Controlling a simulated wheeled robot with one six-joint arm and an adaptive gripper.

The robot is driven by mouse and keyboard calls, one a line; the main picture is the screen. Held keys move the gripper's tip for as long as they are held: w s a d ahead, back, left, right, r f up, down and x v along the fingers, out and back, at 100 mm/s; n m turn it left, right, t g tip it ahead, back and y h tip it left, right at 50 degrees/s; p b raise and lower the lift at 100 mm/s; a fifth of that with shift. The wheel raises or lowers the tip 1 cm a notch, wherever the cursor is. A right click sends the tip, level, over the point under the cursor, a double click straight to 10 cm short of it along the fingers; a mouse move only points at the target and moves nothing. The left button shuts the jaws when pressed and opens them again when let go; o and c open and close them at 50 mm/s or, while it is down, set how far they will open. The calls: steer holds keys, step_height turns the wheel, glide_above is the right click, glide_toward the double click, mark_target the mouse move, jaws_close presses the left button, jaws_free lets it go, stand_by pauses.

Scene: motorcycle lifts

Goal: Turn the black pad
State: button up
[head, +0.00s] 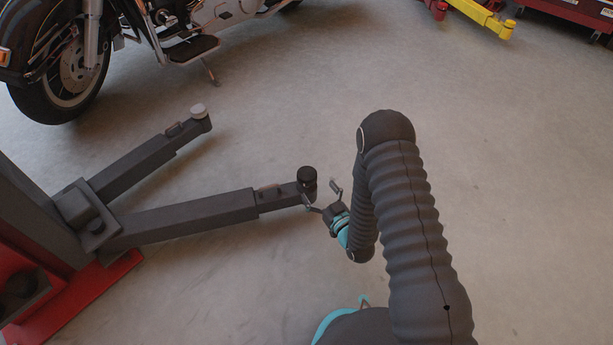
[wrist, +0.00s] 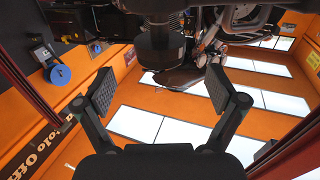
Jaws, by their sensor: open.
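The black pad (head: 307,175) is a short dark cylinder at the free end of the nearer grey lift arm (head: 190,218) in the head view. My gripper (head: 321,194) is open just to the right of and below the pad, with its two fingers spread towards it. In the wrist view the pad (wrist: 160,45) shows as a dark round body beyond and between the fingertips of my open gripper (wrist: 160,85). Nothing is between the fingers. I cannot tell whether any fingertip touches the pad.
A motorcycle (head: 70,65) stands at the back left. A yellow lift arm (head: 475,12) is far right. Floor to the right is clear.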

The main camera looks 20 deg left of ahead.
mark_target(307, 176)
steer(key=x, duration=0.7)
steer(key=shift+w+a, duration=0.15)
steer(key=c, duration=1.2)
